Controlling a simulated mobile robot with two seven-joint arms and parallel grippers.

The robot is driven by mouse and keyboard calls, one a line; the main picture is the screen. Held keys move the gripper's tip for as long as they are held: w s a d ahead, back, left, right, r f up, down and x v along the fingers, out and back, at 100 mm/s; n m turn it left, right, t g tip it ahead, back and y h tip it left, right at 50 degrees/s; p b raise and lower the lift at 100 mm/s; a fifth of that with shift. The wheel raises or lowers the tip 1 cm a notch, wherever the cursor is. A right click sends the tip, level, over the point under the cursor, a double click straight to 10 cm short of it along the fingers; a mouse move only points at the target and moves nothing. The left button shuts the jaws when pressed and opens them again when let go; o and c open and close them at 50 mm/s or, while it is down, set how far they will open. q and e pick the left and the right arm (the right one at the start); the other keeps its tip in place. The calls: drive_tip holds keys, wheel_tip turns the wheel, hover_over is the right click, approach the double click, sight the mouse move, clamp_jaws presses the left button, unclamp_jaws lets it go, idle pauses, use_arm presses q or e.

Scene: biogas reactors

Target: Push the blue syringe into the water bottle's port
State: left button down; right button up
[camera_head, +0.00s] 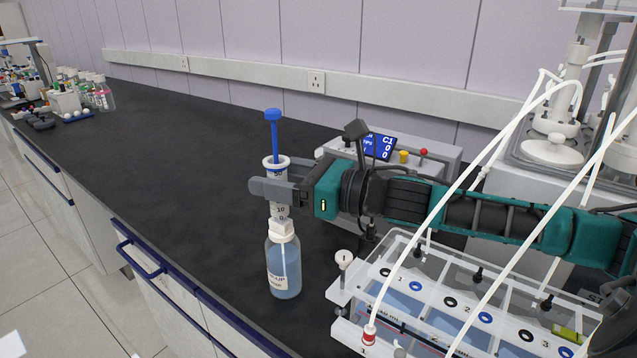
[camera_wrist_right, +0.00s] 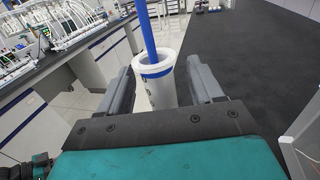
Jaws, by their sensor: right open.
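The blue syringe (camera_head: 275,140) stands upright with its blue plunger pulled well out of the white barrel. Its lower end meets the white cap of the water bottle (camera_head: 284,268), which stands on the bench with blue liquid in it. I cannot tell how deep the tip sits in the port. My right gripper (camera_head: 262,190) reaches in from the right with its fingers around the barrel. In the right wrist view the open fingers (camera_wrist_right: 162,80) stand on both sides of the syringe barrel (camera_wrist_right: 156,88), with gaps showing. My left gripper is not in view.
A clear tank with numbered ports (camera_head: 450,303) stands right of the bottle, with white tubes rising from it. A grey control box (camera_head: 440,155) is behind my arm. The dark bench (camera_head: 180,160) is clear to the left. Small bottles (camera_head: 100,92) stand far left.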

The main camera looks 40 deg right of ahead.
drive_tip(key=shift+b+v, duration=0.65)
drive_tip(key=shift+v, duration=1.8)
drive_tip(key=shift+s+d+p, duration=0.15)
drive_tip(key=shift+s+p, duration=0.1)
drive_tip(key=shift+p, duration=0.15)
drive_tip(key=p+v, duration=0.3)
drive_tip(key=v, duration=0.4)
drive_tip(key=shift+p, duration=0.4)
